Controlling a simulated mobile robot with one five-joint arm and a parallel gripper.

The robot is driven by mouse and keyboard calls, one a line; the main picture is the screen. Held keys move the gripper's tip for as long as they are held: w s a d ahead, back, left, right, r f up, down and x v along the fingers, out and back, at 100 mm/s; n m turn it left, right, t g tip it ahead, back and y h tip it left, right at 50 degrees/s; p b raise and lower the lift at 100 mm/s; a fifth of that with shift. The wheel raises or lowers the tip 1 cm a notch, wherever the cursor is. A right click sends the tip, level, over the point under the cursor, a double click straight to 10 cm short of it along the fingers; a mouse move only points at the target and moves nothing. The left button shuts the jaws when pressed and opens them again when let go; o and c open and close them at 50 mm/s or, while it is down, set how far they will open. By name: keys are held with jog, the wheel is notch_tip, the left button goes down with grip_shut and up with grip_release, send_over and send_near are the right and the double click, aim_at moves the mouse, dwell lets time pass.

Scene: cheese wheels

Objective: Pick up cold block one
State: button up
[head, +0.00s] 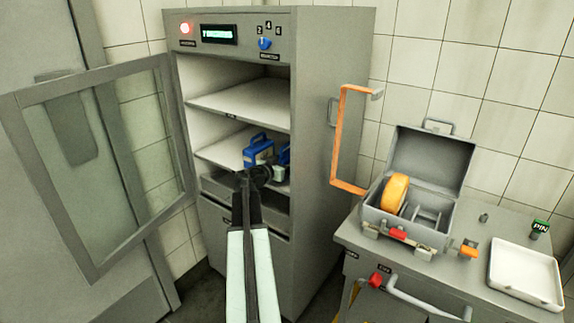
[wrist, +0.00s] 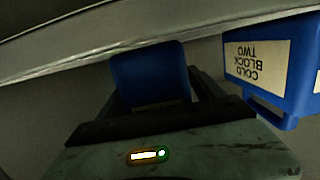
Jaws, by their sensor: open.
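Two blue blocks with handles stand on a middle shelf of the open cabinet. In the head view one blue block (head: 258,151) is at left, and the other (head: 284,160) is partly behind my gripper (head: 262,174). The wrist view is upside down. There the block labelled COLD BLOCK TWO (wrist: 258,62) is at right, outside my fingers. A plain blue block face (wrist: 150,72) lies ahead, in line with the gap of my open gripper (wrist: 155,92). Its label does not show, so I cannot read whether it is cold block one. Contact with the fingers cannot be told.
The shelf edge (wrist: 120,42) crosses close to my fingers. The cabinet's glass door (head: 105,165) stands open at left. At right, a worktop (head: 345,232) holds an open grey case (head: 425,165) with an orange cheese wheel (head: 394,194), and a white tray (head: 525,272).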

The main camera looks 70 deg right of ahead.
aim_at(288, 154)
grip_shut()
jog(key=shift+r, duration=0.1)
notch_tip(288, 154, up, 4)
jog(key=p, duration=0.3)
jog(key=shift+f+p, duration=0.2)
jog(key=shift+p, duration=0.2)
jog(key=f+v, duration=0.3)
jog(key=v, duration=1.5)
jog(key=shift+a, duration=0.15)
jog(key=shift+w, duration=0.15)
